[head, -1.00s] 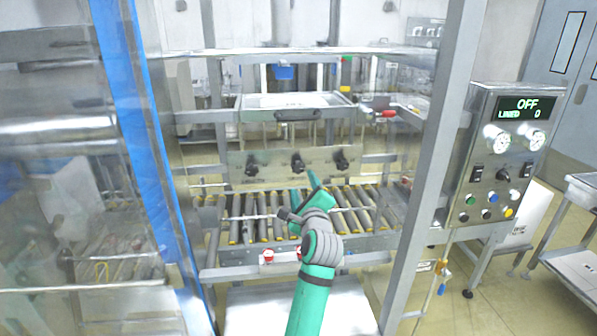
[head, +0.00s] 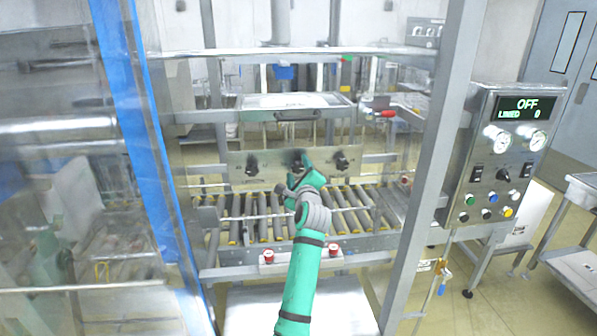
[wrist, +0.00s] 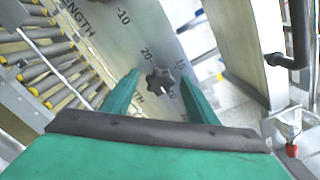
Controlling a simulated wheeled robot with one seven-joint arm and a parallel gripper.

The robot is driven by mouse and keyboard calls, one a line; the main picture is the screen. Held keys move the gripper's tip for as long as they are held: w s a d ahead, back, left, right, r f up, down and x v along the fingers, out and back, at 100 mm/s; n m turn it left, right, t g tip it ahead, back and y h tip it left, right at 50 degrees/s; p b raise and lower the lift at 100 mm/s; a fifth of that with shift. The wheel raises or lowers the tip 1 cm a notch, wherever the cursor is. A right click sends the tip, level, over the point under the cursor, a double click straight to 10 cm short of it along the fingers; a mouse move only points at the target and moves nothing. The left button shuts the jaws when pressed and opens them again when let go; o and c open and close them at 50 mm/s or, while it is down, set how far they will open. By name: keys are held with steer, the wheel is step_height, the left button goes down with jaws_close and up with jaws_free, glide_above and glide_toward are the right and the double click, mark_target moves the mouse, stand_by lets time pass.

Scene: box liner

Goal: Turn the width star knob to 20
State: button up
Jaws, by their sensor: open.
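A black star knob (wrist: 160,81) sits on a grey metal plate in the wrist view, with "20" printed to its upper left and another number to its right. A label ending in "TH" beside it is partly hidden by a finger. My gripper (wrist: 158,68) is open, its green fingers on either side of the knob; I cannot tell whether they touch it. In the head view, my gripper (head: 304,168) is at the middle knob of the plate (head: 275,163) and hides most of it. The knob's exact setting is too small to read.
A left knob (head: 252,166) and a right knob (head: 342,162) flank the middle one. Rollers (head: 350,205) lie below the plate. A frame post (head: 432,160) and a control panel (head: 500,155) reading OFF stand at the right. Red buttons (head: 268,257) sit on the front rail.

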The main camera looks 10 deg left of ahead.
steer(key=shift+c, duration=0.5)
steer(key=c, duration=1)
steer(key=shift+o, duration=0.2)
